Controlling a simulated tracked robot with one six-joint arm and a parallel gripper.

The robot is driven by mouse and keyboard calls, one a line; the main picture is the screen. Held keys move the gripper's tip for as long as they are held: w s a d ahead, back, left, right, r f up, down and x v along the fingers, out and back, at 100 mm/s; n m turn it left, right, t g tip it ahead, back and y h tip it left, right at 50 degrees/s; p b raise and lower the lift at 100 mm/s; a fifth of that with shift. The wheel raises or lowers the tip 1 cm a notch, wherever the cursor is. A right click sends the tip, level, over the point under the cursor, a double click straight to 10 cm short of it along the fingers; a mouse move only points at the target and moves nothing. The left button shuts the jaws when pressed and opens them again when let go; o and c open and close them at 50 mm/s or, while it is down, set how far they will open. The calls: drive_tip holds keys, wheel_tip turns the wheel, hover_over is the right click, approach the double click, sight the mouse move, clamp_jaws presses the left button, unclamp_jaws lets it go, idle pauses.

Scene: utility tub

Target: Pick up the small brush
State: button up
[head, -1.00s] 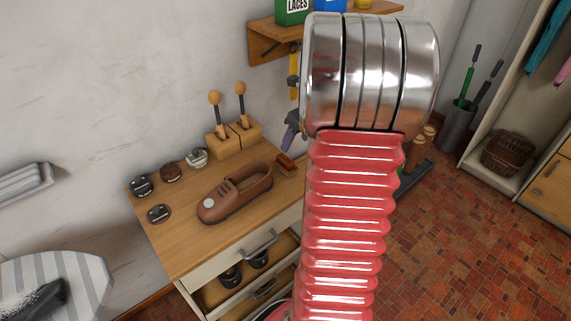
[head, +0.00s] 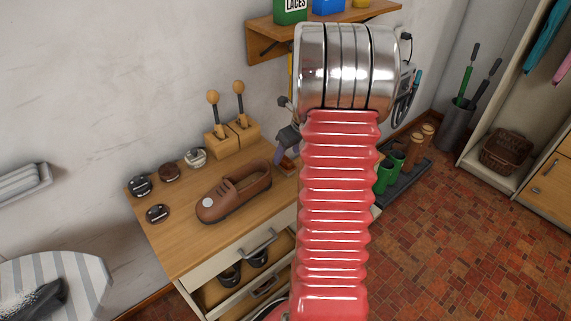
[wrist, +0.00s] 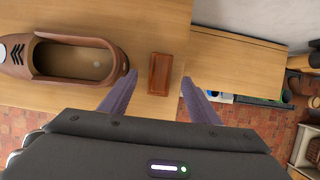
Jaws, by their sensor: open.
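The small brush (wrist: 160,72) shows in the wrist view as a reddish-brown wooden block, lying near the edge of the wooden dresser top. My gripper (wrist: 158,79) is open, with one purple finger to the left of the brush and one to the right in that view. Nothing is held; I cannot tell how far above the brush the fingertips are. In the head view my gripper (head: 286,146) is over the right end of the dresser top, and my arm hides part of that area. The brush (head: 287,167) is mostly covered there.
A brown shoe (head: 236,192) lies left of the brush on the dresser top (head: 185,240). Several round tins, including a dark one (head: 158,213), and a wooden shoe-tree pair (head: 233,137) stand farther left and back. A wall shelf (head: 270,40) is above. An open drawer (head: 240,285) is below.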

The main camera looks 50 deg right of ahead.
sight(285, 158)
drive_tip(key=shift+f, duration=0.1)
drive_tip(key=shift+x, duration=2.55)
drive_tip(key=shift+c, duration=0.7)
drive_tip(key=c, duration=1)
